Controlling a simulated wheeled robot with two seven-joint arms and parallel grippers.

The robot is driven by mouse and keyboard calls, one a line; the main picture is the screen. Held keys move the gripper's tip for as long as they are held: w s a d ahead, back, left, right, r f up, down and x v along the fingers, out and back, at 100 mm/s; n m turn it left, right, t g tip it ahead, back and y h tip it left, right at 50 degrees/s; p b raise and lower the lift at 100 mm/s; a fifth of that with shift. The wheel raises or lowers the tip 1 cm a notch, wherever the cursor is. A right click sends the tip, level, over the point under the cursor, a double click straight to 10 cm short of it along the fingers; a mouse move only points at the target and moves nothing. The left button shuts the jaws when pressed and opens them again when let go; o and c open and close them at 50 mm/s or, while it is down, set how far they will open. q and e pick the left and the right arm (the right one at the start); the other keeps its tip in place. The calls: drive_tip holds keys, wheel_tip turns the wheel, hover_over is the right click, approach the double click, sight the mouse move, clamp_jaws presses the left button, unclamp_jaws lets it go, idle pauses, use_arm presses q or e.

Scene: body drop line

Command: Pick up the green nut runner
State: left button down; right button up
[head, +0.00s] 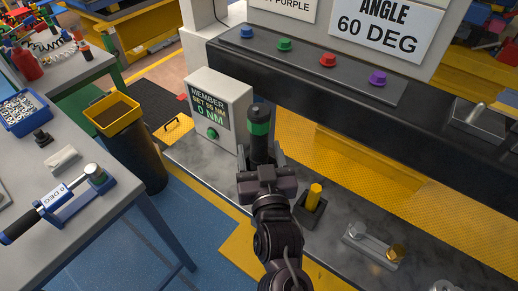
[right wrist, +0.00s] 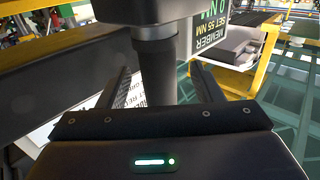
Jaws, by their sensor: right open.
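The green nut runner (head: 259,128) stands upright on the grey ledge, a black cylinder with a green band near its top. Its lower part is hidden behind my right gripper (head: 261,156) in the head view. The right gripper is open, with one finger on each side of the tool's shaft. In the right wrist view, the grey shaft of the nut runner (right wrist: 157,72) stands between the two fingers of the right gripper (right wrist: 158,82). I cannot tell whether either finger touches it. My left gripper is not in view.
A display box (head: 220,112) reading "0 NM" stands just left of the tool. A yellow-topped piece (head: 313,197) in a dark holder is close on the right. A panel with coloured buttons (head: 306,65) is behind. A workbench with a torque wrench (head: 55,206) is at left.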

sight(260, 155)
drive_tip(key=w, duration=0.2)
drive_tip(key=w+b, duration=0.1)
drive_tip(key=shift+w+a+f, duration=0.1)
drive_tip(key=shift+a+f, duration=0.1)
drive_tip(key=shift+f, duration=0.1)
drive_tip(key=shift+w+r, duration=0.1)
drive_tip(key=shift+w, duration=0.35)
drive_tip(key=c, duration=1)
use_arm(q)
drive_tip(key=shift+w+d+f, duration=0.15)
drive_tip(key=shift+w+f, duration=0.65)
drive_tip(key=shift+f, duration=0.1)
use_arm(e)
drive_tip(key=shift+r, duration=0.15)
clamp_jaws()
